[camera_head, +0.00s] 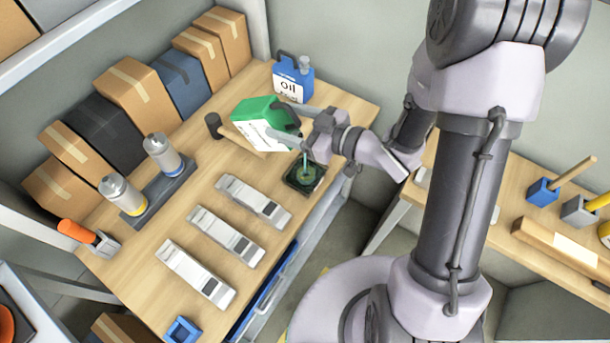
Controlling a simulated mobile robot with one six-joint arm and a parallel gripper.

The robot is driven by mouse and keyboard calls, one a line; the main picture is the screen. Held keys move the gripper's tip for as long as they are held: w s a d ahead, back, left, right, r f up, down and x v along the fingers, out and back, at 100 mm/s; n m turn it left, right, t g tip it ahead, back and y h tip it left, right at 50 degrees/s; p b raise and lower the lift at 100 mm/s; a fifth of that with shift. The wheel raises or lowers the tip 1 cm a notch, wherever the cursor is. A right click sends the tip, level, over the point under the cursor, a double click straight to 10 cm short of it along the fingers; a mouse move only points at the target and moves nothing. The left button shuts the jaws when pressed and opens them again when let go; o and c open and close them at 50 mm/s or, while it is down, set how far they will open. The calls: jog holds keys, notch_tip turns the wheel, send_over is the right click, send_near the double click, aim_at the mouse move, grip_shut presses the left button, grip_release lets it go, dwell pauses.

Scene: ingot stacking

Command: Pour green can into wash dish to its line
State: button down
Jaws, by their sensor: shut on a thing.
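The green can (252,108) with a white label is tipped over above the table. My gripper (287,123) is shut on it from the right. The can's spout is hidden behind the gripper. The wash dish (290,185) is a small dark square dish near the table's right edge, below my gripper. Green liquid shows in it. A thin teal-green stream (307,162) runs down from under the gripper into the dish. The fill line is too small to make out.
A blue oil can (293,80) stands just behind the green can. Several silver ingots (226,236) lie in front of the dish. Cardboard boxes (138,92) line the wall.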

jog(key=shift+b, duration=0.4)
jog(key=shift+r+p, duration=0.1)
jog(key=shift+p, duration=0.3)
dwell(0.4)
jog(key=shift+w+a+r+g+h+p, duration=0.3)
jog(key=shift+a+r+p, duration=0.25)
jog(key=shift+p, duration=0.5)
jog(key=shift+a, duration=0.25)
jog(key=shift+f, duration=0.2)
jog(key=shift+w, duration=0.1)
